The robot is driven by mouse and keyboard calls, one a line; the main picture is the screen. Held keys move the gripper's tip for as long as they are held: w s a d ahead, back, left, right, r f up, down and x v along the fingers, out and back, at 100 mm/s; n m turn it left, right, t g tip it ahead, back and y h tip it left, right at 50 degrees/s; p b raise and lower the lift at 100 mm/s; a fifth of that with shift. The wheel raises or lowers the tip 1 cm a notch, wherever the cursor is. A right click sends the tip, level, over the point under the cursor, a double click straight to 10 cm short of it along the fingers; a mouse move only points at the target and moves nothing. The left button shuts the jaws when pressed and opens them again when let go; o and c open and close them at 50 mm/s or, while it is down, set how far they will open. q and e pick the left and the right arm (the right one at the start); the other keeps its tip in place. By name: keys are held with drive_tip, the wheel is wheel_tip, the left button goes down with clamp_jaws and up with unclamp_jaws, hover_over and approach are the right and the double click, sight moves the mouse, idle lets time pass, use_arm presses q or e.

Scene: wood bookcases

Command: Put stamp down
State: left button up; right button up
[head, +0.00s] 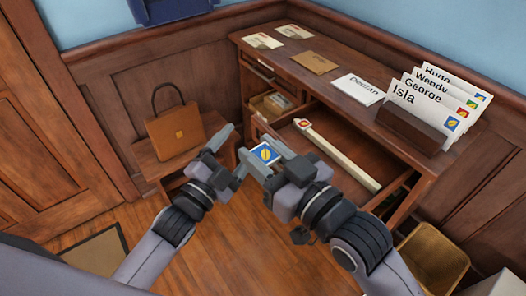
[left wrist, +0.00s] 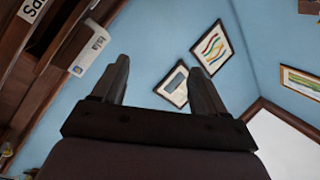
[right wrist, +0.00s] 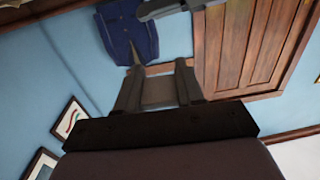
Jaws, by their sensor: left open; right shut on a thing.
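The stamp (head: 265,154), blue with a yellow leaf shape and a pale border, is held up in front of the desk. My right gripper (head: 259,150) is shut on it; in the right wrist view a flat, dull-brown piece (right wrist: 158,92) fills the space between the fingers. My left gripper (head: 231,152) is open and empty, just left of the stamp; its spread fingers also show in the left wrist view (left wrist: 160,88). An open desk drawer (head: 330,150) lies right of the stamp, with a long cream strip (head: 340,157) bearing an orange-marked square (head: 303,123) at its far end.
The desk top carries a "Declan" envelope (head: 358,89), a brown envelope (head: 314,62) and white envelopes (head: 263,41). A wooden rack (head: 411,129) holds several named, stamped envelopes. A brown bag (head: 175,139) sits on a low stool at left. A yellowish bin (head: 432,258) stands at lower right.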

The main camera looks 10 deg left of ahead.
use_arm(q)
drive_tip(key=s+a+f+n+g+y, duration=0.2)
drive_tip(key=s+f+n+g, duration=0.2)
drive_tip(key=s+f, duration=0.5)
drive_tip(key=s+a+f+n+g+y, duration=0.3)
drive_tip(key=s+f+n, duration=0.4)
drive_tip(key=f, duration=0.5)
drive_tip(key=shift+s+a+f+n+g, duration=0.15)
drive_tip(key=shift+s+a+n+g, duration=0.35)
drive_tip(key=shift+s, duration=0.45)
use_arm(e)
drive_tip(key=d+f+m+t+h, duration=0.2)
drive_tip(key=d+m+h, duration=0.1)
drive_tip(key=d, duration=0.6)
drive_tip(key=w+d+f+m+t+h, duration=0.1)
drive_tip(key=d+m+h, duration=0.3)
drive_tip(key=d, duration=0.6)
drive_tip(key=w+d+f+m+t+h, duration=0.1)
drive_tip(key=d+f+m+t+h, duration=0.2)
drive_tip(key=d+h, duration=0.4)
drive_tip(key=d+t, duration=0.1)
drive_tip(key=d, duration=0.1)
drive_tip(key=shift+d+f, duration=0.15)
drive_tip(key=shift+d, duration=0.15)
use_arm(q)
drive_tip(key=shift+d, duration=0.15)
